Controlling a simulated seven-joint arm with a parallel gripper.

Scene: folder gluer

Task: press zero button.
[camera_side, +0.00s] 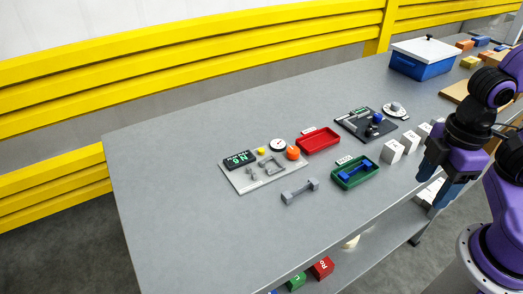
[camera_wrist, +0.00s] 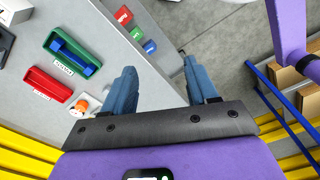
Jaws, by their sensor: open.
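A light grey panel (camera_side: 243,184) lies on the table left of centre in the side view. It carries a dark display with green characters (camera_side: 239,160), a small yellow button (camera_side: 261,151), a round dial (camera_side: 278,145) and an orange knob (camera_side: 293,153). I cannot read which part is marked zero. In the wrist view the orange knob (camera_wrist: 82,105) shows at lower left; the rest of the panel is mostly hidden. My gripper (camera_side: 437,180) is open and empty at the table's front right edge, well right of the panel. Its blue fingers (camera_wrist: 160,70) point over the table edge in the wrist view.
A red tray (camera_side: 318,139) and a green tray (camera_side: 354,181) holding a blue part lie right of the panel. A grey dumbbell-shaped piece (camera_side: 300,191) lies in front. White blocks (camera_side: 392,152) stand near my gripper. The table's left end is clear.

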